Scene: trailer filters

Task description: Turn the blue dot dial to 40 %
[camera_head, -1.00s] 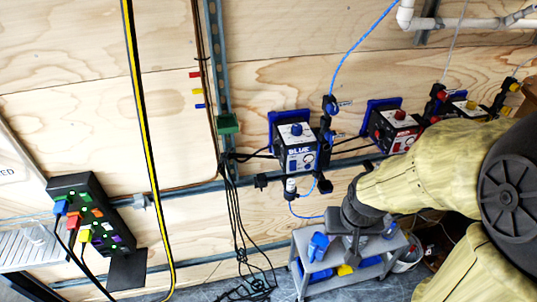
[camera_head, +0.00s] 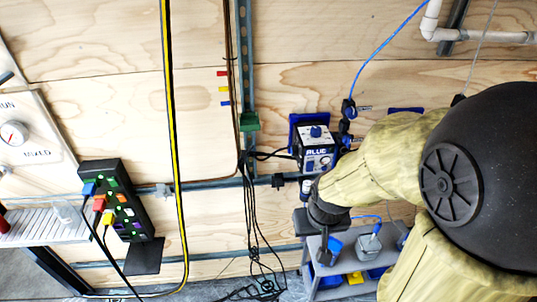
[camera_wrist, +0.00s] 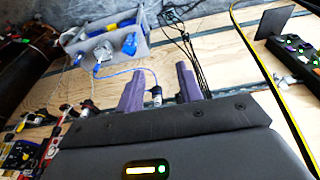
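A box marked BLUE (camera_head: 318,152) is mounted on a blue plate on the plywood wall. A blue knob (camera_head: 315,132) sits on its top face; I cannot read its setting or see a dot. A dial with a red needle (camera_head: 13,133) shows on a white panel at the far left, with "MIXED" lettering below it. My gripper (camera_head: 324,256) hangs below the BLUE box, in front of the grey cart, apart from the knob. In the wrist view my gripper (camera_wrist: 158,80) has its two purple fingers apart with nothing held between them; a black fitting shows beyond them.
A grey cart (camera_head: 345,292) with blue and yellow items stands below the box. A black panel (camera_head: 119,200) with coloured plugs and cables is at left. A yellow-black strip (camera_head: 172,120) and hanging black cables (camera_head: 252,220) lie between. My arm covers the right side.

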